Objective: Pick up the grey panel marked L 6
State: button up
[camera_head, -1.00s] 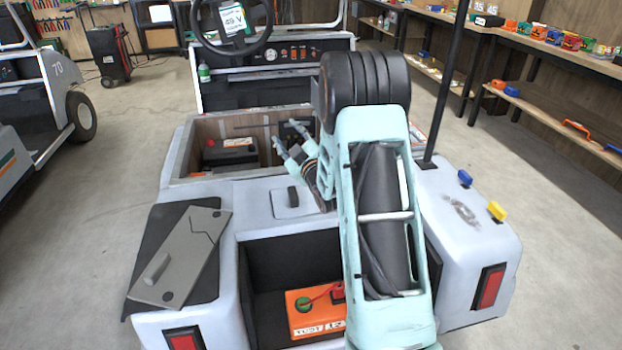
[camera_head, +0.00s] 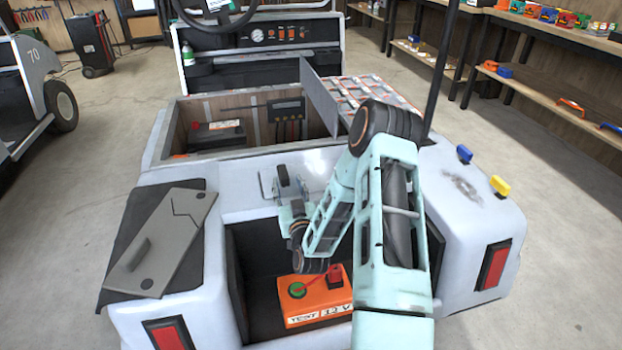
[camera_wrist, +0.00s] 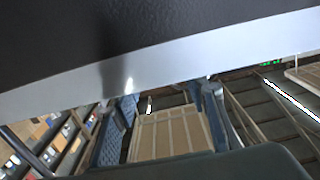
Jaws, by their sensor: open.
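A grey panel (camera_head: 162,243) lies tilted on a black mat (camera_head: 120,270) on the cart's left rear corner, in the head view. It has a raised bar handle, a dark round spot and a thin jagged line; I cannot read a marking on it. My gripper (camera_head: 288,194) is over the middle of the cart's rear deck, to the right of the panel and apart from it. In the wrist view my gripper (camera_wrist: 165,110) is open, its two fingers apart with nothing held. The panel cannot be made out in the wrist view.
An orange box (camera_head: 318,300) sits in the rear recess below my wrist. An open bay (camera_head: 180,156) with a raised lid (camera_head: 320,98) lies ahead. A dark post (camera_head: 443,75) stands at right. Blue (camera_head: 464,154) and yellow (camera_head: 500,186) blocks sit on the right corner.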

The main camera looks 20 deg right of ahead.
aim_at(283, 171)
jog(key=shift+w+d+r+b, duration=0.15)
jog(key=shift+w+b, duration=0.2)
jog(key=shift+w, duration=1)
jog(key=shift+w+d+r+b, duration=0.15)
jog(key=shift+w+b, duration=0.2)
jog(key=shift+w, duration=1)
grip_shut()
